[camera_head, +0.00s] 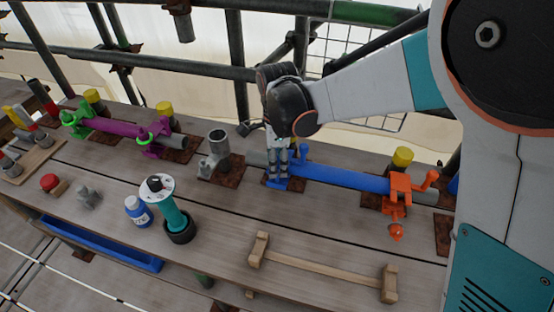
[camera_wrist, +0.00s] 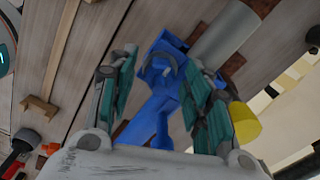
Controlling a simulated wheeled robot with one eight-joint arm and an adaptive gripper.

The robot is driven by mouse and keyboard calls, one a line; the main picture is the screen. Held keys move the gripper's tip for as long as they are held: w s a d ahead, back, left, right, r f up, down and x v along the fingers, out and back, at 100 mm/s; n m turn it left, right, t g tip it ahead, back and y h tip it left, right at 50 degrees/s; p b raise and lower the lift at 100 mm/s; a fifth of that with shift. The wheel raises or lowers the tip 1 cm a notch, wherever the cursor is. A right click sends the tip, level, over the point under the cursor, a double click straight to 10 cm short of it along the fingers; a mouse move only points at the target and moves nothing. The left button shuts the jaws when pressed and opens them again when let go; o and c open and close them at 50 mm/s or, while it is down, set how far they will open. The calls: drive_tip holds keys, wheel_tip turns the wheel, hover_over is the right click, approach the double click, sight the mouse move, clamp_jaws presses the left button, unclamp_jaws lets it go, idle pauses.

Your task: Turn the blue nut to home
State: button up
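A blue clamp (camera_head: 303,152) sits at the left end of a blue tube (camera_head: 345,179) on the workbench. In the wrist view, the blue clamp (camera_wrist: 165,58) shows a curved recess and lies between and just beyond my fingers. I cannot tell the blue nut apart from the rest of the blue clamp. My gripper (camera_head: 279,178) points down over this end of the tube and partly hides it. In the wrist view, my gripper (camera_wrist: 162,82) has its two teal-padded fingers apart, one on each side of the blue parts. I cannot tell whether they touch.
An orange clamp (camera_head: 400,187) holds the tube's right end. A grey fitting (camera_head: 217,150) stands left of my gripper. A teal tool (camera_head: 168,208), a blue bottle (camera_head: 137,210) and a wooden cradle (camera_head: 320,266) stand in front. A purple tube (camera_head: 115,131) lies at left.

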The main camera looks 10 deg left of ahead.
wheel_tip(320, 180, up, 12)
idle(0.7)
drive_tip(key=shift+s, duration=0.1)
